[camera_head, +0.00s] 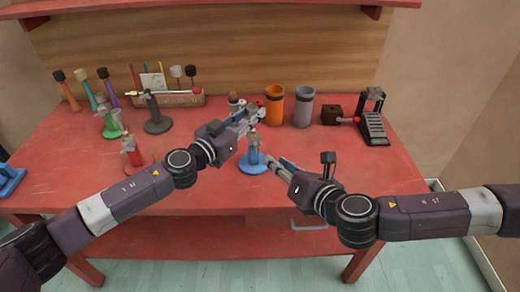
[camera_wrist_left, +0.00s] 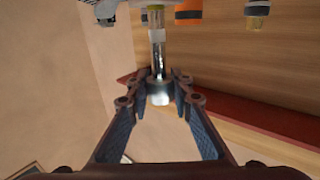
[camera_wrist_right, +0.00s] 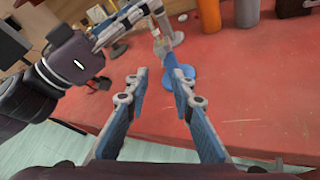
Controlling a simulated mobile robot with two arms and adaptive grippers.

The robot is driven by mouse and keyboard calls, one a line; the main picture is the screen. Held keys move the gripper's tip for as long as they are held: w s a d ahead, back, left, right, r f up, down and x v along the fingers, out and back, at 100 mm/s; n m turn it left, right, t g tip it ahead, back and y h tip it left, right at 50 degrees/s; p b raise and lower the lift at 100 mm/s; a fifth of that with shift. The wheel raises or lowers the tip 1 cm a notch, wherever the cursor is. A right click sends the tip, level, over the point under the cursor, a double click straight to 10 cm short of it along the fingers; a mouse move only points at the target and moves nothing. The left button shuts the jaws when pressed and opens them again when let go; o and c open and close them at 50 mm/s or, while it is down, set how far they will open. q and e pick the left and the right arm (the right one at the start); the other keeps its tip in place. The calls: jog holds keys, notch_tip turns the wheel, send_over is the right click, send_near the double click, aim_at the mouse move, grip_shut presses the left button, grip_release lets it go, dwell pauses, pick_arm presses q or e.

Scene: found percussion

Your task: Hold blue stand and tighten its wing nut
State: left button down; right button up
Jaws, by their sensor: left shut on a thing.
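The blue stand (camera_head: 253,163) stands upright near the front middle of the table, with a pale upper part. Its round blue base (camera_wrist_right: 181,78) shows in the right wrist view. My left gripper (camera_head: 258,114) is above and behind the stand's top in the head view. In the left wrist view its fingers (camera_wrist_left: 159,92) are shut on a silver rod (camera_wrist_left: 157,58); I cannot tell whether this belongs to the blue stand. My right gripper (camera_head: 275,163) is open and empty, its fingertips (camera_wrist_right: 154,72) close to the stand. The wing nut is too small to make out.
A red stand (camera_head: 131,155), green stand (camera_head: 110,125) and dark grey stand (camera_head: 155,120) are at left. An orange cup (camera_head: 275,108) and grey cup (camera_head: 303,108) stand behind. A black pedal (camera_head: 374,125) is at right. The front right table is clear.

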aim_at(259, 149)
jog(key=x, duration=1.1)
jog(key=shift+w+d+f, duration=0.1)
jog(key=shift+w+f, duration=0.15)
jog(key=shift+w, duration=0.1)
jog(key=shift+c, duration=0.2)
grip_shut()
